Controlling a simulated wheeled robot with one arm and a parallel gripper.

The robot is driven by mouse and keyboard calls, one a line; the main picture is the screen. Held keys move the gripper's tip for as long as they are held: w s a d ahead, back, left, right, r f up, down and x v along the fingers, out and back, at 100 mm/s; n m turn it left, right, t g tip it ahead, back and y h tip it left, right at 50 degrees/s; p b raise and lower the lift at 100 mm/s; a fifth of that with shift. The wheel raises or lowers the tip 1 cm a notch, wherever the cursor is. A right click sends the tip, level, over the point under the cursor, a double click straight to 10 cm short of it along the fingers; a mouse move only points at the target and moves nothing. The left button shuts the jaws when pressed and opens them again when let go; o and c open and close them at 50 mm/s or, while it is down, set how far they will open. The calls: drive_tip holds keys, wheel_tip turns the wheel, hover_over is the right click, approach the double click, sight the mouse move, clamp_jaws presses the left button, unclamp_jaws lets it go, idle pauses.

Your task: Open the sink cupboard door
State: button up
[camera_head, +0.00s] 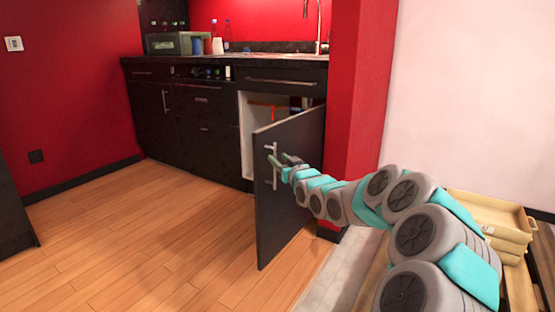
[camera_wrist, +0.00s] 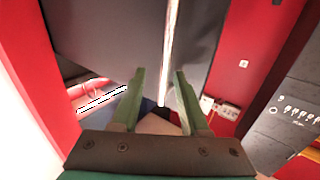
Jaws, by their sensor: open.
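The sink cupboard door (camera_head: 290,205) is dark grey and stands swung wide open into the room, its hinge side by the red pillar. Its upright bar handle (camera_head: 272,168) is near the free edge. The open cupboard (camera_head: 247,125) shows a pale side wall and an orange item inside. My gripper (camera_head: 287,163) is at the door close to the handle; I cannot tell whether it touches.
A red pillar (camera_head: 358,90) stands right beside the open door. Dark drawers (camera_head: 205,105) adjoin the cupboard on the left, under a counter with a tap (camera_head: 318,25). Wooden floor (camera_head: 150,230) left of the door is clear. Wooden trays (camera_head: 495,215) are stacked at the right.

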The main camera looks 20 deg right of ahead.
drive_tip(key=s, duration=0.6)
drive_tip(key=shift+d, duration=0.45)
drive_tip(key=shift+f, duration=0.1)
drive_tip(key=s+a+f+g+p, duration=0.2)
drive_tip(key=s+a+g, duration=0.2)
drive_tip(key=s, duration=0.4)
drive_tip(key=s+a+f+g+p, duration=0.25)
drive_tip(key=s+a+g, duration=0.25)
drive_tip(key=s, duration=0.4)
drive_tip(key=s+m+g+h+p, duration=0.1)
drive_tip(key=s+g+p, duration=0.4)
drive_tip(key=s, duration=3.3)
drive_tip(key=g+h, duration=0.1)
drive_tip(key=g, duration=0.4)
drive_tip(key=shift+a+f+m+g+h, duration=0.2)
drive_tip(key=shift+a+m+g+h, duration=0.1)
drive_tip(key=shift+a+m+h, duration=0.1)
drive_tip(key=shift+w, duration=0.1)
